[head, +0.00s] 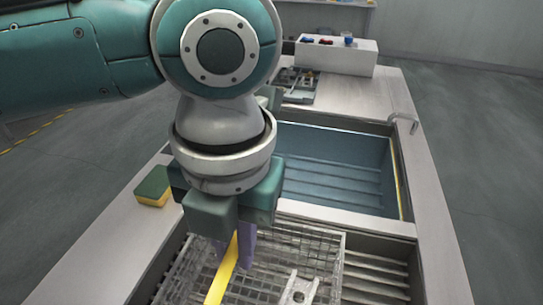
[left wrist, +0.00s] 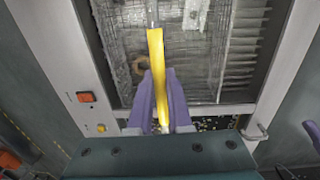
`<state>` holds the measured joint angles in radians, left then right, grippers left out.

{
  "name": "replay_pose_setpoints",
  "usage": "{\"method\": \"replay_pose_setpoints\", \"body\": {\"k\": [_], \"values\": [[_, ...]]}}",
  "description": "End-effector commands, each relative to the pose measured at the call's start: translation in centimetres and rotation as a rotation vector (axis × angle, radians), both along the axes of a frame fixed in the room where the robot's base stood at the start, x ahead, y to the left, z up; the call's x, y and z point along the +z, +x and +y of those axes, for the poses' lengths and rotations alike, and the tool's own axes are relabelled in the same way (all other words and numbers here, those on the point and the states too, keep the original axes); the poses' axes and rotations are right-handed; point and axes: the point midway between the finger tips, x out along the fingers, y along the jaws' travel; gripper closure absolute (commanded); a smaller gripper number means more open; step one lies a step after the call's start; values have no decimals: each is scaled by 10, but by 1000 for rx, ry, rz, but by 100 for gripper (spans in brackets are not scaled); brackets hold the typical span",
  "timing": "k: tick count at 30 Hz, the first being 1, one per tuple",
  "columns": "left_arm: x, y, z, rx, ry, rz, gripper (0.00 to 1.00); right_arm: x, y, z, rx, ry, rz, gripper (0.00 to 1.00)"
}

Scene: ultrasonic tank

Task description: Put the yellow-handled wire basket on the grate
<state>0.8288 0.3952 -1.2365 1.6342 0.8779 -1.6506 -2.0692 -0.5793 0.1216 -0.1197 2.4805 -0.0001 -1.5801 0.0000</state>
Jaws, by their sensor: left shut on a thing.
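My left gripper (head: 236,262) is shut on the yellow handle (head: 222,278) of the wire basket (head: 285,240). In the left wrist view its purple fingers (left wrist: 160,105) stand on both sides of the yellow handle (left wrist: 155,65). The wire basket (left wrist: 118,55) is below the fingers, over the left and middle part of the grate (head: 378,278). Bare grate bars also show in the left wrist view (left wrist: 245,45). I cannot tell whether the basket touches the bars. A pale metal part (head: 298,288) lies in the basket. A purple piece at the right edge, seemingly my right gripper (left wrist: 313,135), is cut off.
The blue tank (head: 335,170) lies behind the grate. A green and yellow sponge (head: 153,188) is on the left rim. A white box (head: 337,56) with small items stands at the far end. A tap-like handle (head: 403,122) is on the right rim. An orange switch (left wrist: 86,97) is on the front panel.

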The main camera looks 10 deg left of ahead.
Motion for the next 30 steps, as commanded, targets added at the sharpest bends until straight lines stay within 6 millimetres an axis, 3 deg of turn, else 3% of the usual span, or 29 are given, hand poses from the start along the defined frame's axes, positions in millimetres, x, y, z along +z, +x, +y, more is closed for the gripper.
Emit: {"method": "replay_pose_setpoints", "body": {"k": [6, 7, 15, 23, 26, 30], "values": [[0, 1, 0, -1, 0, -3, 100, 0, 0, 0, 0, 0, 0, 50], [-1, 0, 1, 0, 2, 0, 82, 0, 0, 0, 0, 0, 1, 50], [-1, 0, 1, 0, 2, 0, 53, 0, 0, 0, 0, 1, 1, 50], [1, 0, 1, 1, 2, -1, 53, 0, 0, 0, 0, 1, 1, 50], [10, 1, 0, 0, 1, -2, 53, 0, 0, 0, 0, 1, 1, 50], [37, 2, -2, 0, 0, -5, 53, 0, 0, 0, 0, 2, 2, 50]]}}
